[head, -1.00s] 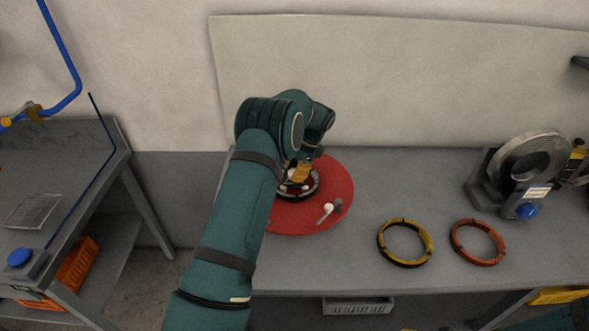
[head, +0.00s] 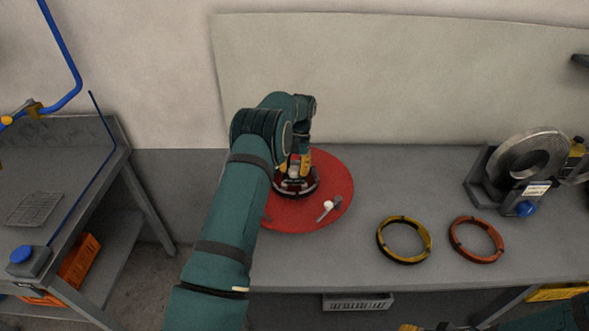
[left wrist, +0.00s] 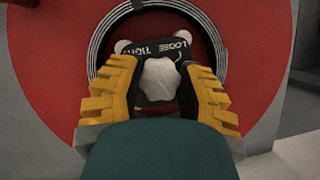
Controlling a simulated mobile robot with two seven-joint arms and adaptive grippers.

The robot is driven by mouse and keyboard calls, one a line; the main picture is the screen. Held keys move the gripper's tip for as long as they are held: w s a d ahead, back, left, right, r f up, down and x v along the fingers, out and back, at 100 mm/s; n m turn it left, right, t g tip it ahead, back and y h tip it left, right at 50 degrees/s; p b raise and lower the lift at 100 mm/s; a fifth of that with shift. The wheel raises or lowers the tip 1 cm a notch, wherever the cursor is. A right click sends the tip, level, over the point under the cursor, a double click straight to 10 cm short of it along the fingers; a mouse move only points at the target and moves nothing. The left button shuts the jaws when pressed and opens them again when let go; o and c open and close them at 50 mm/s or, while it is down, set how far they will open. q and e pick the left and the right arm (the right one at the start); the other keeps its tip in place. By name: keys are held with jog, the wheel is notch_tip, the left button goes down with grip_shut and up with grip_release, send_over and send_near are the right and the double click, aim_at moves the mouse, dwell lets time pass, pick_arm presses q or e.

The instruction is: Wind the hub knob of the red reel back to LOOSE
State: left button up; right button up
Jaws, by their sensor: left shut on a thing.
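The red reel (head: 327,176) lies flat on the grey bench, partly behind my left arm. It also fills the left wrist view (left wrist: 50,80). Its pale lobed hub knob (left wrist: 159,79) sits at the centre, over a dark plate (left wrist: 150,50) marked LOOSE and TIGHT. My left gripper (left wrist: 160,95) has its yellow fingers on both sides of the knob, shut on it. In the head view the left gripper (head: 295,170) points down at the hub. A yellow fingertip at the lower edge of the head view seems to be my right gripper (head: 410,328), mostly out of frame.
A white-headed crank handle (head: 328,206) stands on the reel's front right. A yellow coil (head: 404,240) and an orange coil (head: 476,240) lie on the bench to the right. A machine with a metal ring (head: 530,158) and blue button stands at far right.

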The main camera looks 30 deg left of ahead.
pick_arm(q)
jog(key=shift+s+f+n+h, duration=0.15)
jog(key=shift+n+h, duration=0.25)
jog(key=shift+n, duration=0.4)
jog(key=o, duration=1.2)
jog(key=shift+v, duration=3.8)
